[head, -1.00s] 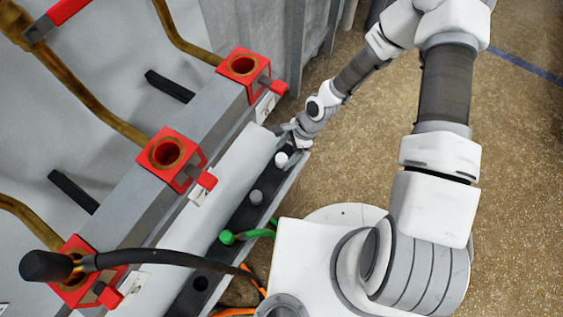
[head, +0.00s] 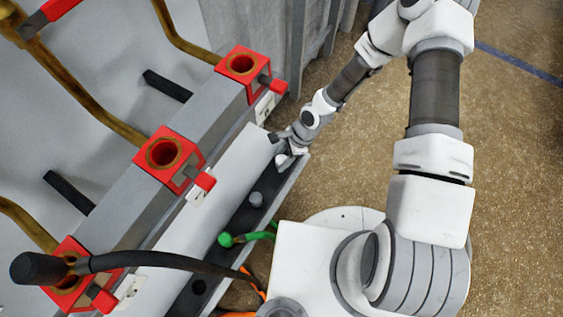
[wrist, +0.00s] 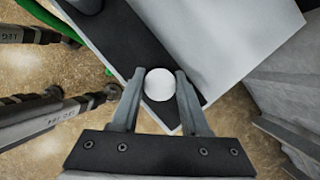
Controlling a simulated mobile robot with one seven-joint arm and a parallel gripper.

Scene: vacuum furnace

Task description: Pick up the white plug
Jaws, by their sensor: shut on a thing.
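The white plug (wrist: 159,84) shows as a round white top between my two gripper fingers (wrist: 157,86) in the wrist view. My gripper is shut on it, with one finger at each side. Below it is the dark strip (wrist: 110,32) near the end of the grey ledge. In the head view, my gripper (head: 287,155) is at the far end of the dark strip. The white plug (head: 283,160) is mostly hidden there by the fingers. I cannot tell whether the plug is still seated in the strip.
A grey plug (head: 257,198), a green plug with its cable (head: 226,239) and an open dark hole (head: 199,287) lie along the strip. Red brackets (head: 168,155) line the bar at left. A black cable (head: 170,259) crosses the lower left. A grey wall stands beyond my gripper.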

